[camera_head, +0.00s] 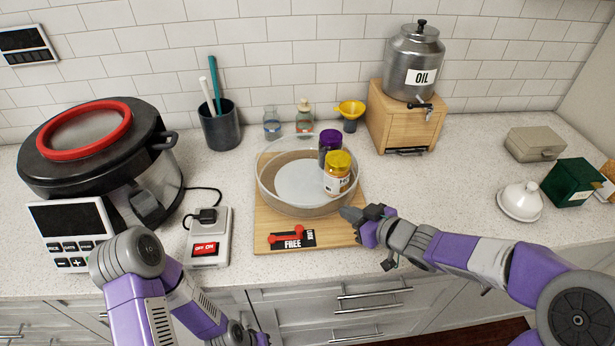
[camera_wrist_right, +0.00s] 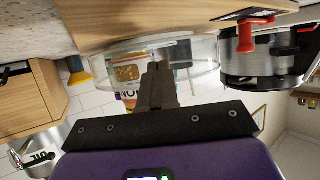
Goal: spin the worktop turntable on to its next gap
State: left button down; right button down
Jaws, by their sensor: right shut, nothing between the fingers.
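The turntable (camera_head: 267,199) is a round tray with a clear rim on a wooden board (camera_head: 335,232) on the worktop. A jar with a yellow lid (camera_head: 337,176) and one with a purple lid (camera_head: 328,143) stand at its right side; the rest of its floor looks bare. A red lever (camera_head: 287,235) lies over a black plate marked FREE at the board's front. My right gripper (camera_head: 350,214) is shut and empty by the rim's front right. In the wrist view its fingers (camera_wrist_right: 158,78) overlap the clear rim (camera_wrist_right: 205,62); contact is unclear.
A cooker (camera_head: 150,185) and a red-switch box (camera_head: 208,240) stand left. A cup of utensils (camera_head: 220,128), small bottles and a yellow funnel (camera_head: 350,109) stand behind. An oil urn (camera_head: 414,62) sits on a wooden stand (camera_head: 405,122). The worktop right of the board is mostly clear.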

aim_at(347, 197)
jog(key=shift+w+a, duration=0.4)
jog(key=shift+w, duration=0.25)
dwell(0.4)
jog(key=shift+d, duration=0.1)
jog(key=shift+w+d+p, duration=0.2)
jog(key=shift+d+p, duration=0.25)
jog(key=shift+p, duration=0.1)
jog(key=shift+w+d+p, duration=0.2)
jog(key=shift+d+p, duration=0.25)
jog(key=shift+p, duration=0.05)
jog(key=shift+w+d+p, duration=0.65)
jog(key=shift+w+p, duration=0.2)
jog(key=shift+s+d, duration=0.1)
